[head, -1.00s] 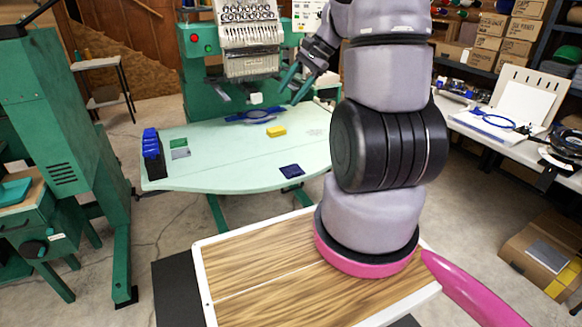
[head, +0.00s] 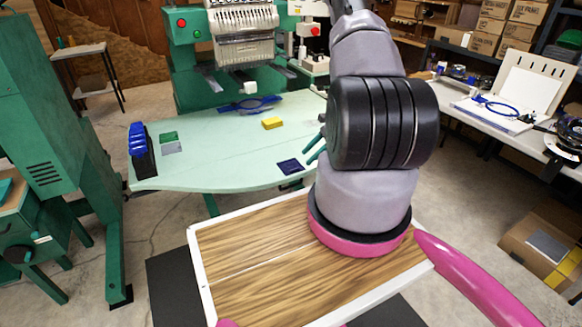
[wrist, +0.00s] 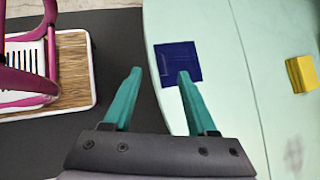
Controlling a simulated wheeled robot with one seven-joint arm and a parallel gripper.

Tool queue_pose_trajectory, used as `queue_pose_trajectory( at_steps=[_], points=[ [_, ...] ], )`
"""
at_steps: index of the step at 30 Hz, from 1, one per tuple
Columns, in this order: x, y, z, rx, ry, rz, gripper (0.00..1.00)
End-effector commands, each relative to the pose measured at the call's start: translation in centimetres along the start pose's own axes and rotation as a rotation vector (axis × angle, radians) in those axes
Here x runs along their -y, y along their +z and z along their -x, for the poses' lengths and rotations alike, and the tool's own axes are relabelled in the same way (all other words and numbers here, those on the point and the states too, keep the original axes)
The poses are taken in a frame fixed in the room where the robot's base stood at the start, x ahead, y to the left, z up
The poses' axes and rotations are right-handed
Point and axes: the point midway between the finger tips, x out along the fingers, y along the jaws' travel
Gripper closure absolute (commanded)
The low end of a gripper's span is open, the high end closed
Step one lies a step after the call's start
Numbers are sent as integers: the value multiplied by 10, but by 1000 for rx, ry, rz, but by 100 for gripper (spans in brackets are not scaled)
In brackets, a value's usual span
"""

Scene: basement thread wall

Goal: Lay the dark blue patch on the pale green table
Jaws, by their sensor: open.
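The dark blue patch (head: 290,166) lies flat near the front edge of the pale green table (head: 225,155). In the wrist view the patch (wrist: 177,62) lies on the table (wrist: 215,30), just beyond the tip of the right finger, which overlaps its lower edge in the picture. My gripper (wrist: 158,75) is open, with nothing between its two green fingers. In the head view its fingertips (head: 312,146) show beside my black arm joint, close to the patch. The rest of the gripper is hidden behind my arm there.
A yellow block (head: 272,123), green patch (head: 169,136), grey patch (head: 172,148), blue-topped dark rack (head: 142,150) and blue hoop (head: 250,103) are on the table. An embroidery machine (head: 240,45) stands behind. The table's middle is clear.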

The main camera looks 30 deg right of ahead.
Motion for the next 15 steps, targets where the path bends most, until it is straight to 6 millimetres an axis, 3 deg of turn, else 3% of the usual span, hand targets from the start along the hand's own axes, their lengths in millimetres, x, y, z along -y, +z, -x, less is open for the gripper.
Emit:
queue_pose_trajectory(
  at_steps=[8, 15],
  points=[
    [0, -1, -25, 0, 2, 1, 42],
    [2, -4, -61, 0, 2, 0, 42]
  ],
)
